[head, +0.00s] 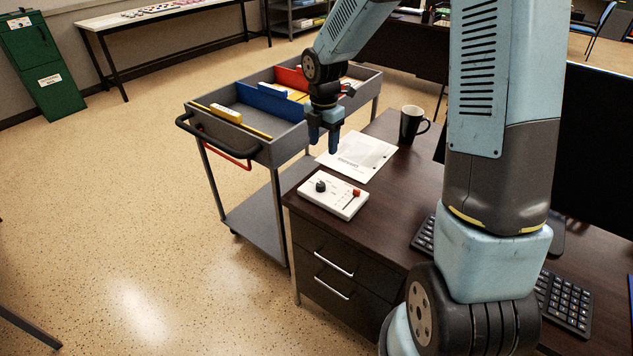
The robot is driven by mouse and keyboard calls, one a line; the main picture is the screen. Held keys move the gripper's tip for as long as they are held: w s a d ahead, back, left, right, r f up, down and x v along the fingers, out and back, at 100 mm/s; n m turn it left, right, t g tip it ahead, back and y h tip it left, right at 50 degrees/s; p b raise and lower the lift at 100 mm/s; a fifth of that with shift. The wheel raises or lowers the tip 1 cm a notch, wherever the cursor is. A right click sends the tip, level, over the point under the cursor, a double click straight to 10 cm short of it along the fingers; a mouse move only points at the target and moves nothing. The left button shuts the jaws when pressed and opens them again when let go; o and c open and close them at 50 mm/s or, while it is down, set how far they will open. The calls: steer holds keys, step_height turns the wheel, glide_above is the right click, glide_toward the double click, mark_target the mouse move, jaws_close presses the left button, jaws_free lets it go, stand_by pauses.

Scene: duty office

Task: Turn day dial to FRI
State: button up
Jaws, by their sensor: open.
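A small white control box (334,196) lies on the corner of the dark wooden desk. A black round dial (321,186) sits on its left part, and a red knob (356,192) sits at its right end above a slider scale. The lettering around the dial is too small to read, so I cannot tell which day it points to. My gripper (325,145) hangs fingers down above the paper's left edge, behind and above the box. It is open, empty and apart from the dial.
A printed sheet (372,152) lies behind the box, with a black mug (411,124) to its right. A grey trolley (262,148) with coloured dividers stands left of the desk (385,212). A keyboard (566,300) lies at right. Open floor is at left.

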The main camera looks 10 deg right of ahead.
mark_target(321, 184)
steer(key=shift+n, duration=0.4)
steer(key=f, duration=1.5)
steer(key=shift+w+a, duration=0.2)
steer(key=shift+a, duration=0.1)
